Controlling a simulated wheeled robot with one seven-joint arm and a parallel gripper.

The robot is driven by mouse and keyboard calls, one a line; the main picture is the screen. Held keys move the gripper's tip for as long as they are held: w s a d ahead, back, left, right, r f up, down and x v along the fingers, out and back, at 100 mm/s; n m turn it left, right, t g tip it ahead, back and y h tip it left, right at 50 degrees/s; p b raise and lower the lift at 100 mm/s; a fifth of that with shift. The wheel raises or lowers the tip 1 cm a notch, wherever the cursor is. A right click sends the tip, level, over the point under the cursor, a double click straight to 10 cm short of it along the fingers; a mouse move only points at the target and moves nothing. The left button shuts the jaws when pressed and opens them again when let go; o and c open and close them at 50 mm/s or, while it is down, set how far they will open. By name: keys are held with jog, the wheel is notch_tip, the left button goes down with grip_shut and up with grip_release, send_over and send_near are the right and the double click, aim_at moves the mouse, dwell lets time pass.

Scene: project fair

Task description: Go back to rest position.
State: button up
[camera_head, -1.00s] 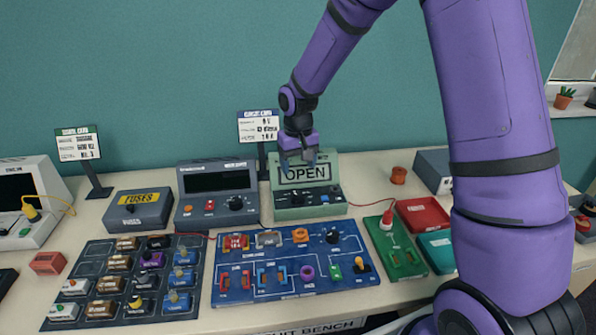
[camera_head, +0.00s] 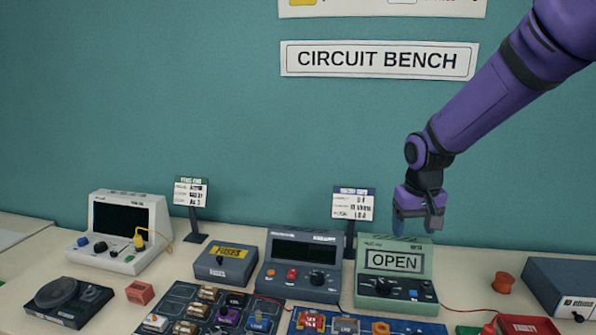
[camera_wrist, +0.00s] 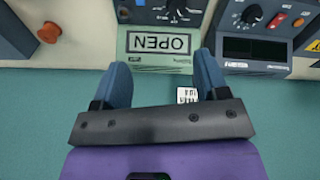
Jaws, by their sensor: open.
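My gripper (camera_head: 418,222) is at the end of my purple arm, at the right in the head view. It hangs above the top of the green device with the OPEN sign (camera_head: 395,262). In the wrist view the two blue fingers of my gripper (camera_wrist: 157,75) are spread apart with nothing between them. The OPEN sign shows upside down beyond the fingertips (camera_wrist: 159,43).
A dark meter (camera_head: 301,268), a fuses box (camera_head: 227,262) and a white oscilloscope-like unit (camera_head: 125,230) stand in a row to the left. Two card stands (camera_head: 354,203) rise behind the devices. Component boards (camera_head: 345,325) lie in front.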

jog(key=s+d+r+t, duration=0.1)
jog(key=s+r, duration=0.3)
jog(key=s, duration=0.5)
jog(key=s+d+r+t, duration=0.1)
jog(key=s+d+r, duration=0.1)
jog(key=s+r, duration=0.3)
jog(key=s+d+r+t, duration=0.1)
jog(key=s+r, duration=0.4)
jog(key=s, duration=0.7)
jog(key=shift+s+d+r+t, duration=0.25)
jog(key=shift+s+t, duration=0.1)
jog(key=shift+t, duration=0.05)
